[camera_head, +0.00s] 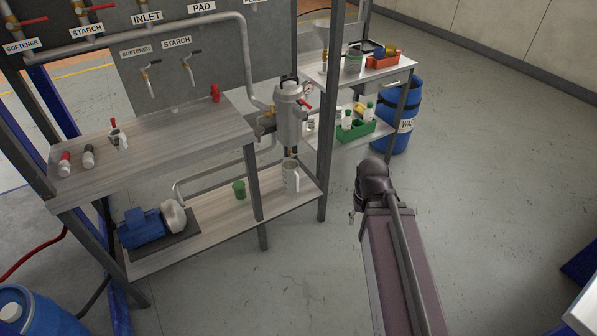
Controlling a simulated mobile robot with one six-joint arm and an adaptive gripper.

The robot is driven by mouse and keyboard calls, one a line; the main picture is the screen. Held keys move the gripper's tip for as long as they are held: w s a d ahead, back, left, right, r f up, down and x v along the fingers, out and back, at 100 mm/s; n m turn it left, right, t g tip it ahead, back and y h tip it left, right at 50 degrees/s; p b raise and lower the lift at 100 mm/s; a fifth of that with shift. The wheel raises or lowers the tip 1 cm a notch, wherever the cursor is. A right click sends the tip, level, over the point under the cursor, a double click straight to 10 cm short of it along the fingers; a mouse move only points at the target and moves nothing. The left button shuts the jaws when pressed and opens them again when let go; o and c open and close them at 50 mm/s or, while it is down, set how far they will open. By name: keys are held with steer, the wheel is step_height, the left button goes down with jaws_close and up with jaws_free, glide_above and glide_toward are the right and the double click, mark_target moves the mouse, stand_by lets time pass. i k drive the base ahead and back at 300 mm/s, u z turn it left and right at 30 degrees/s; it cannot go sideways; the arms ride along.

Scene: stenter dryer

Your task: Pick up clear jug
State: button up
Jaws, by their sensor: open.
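A pale, see-through jug (291,178) with a handle stands upright on the lower shelf (215,226) of the workbench, near its right end. It is below the grey filter housing and beside a green cup. My arm reaches up from the bottom right of the picture, over open floor to the right of the bench. Its dark joint is well apart from the jug.
A green cup (239,189) stands left of the jug, and a blue pump (142,228) further left. A grey filter housing (289,115) with pipes hangs above. Bench posts (327,130) flank the shelf. A blue waste drum (401,120) stands behind; the floor in front is clear.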

mark_target(290, 167)
steer(key=i, duration=1.25)
steer(key=u, duration=0.45)
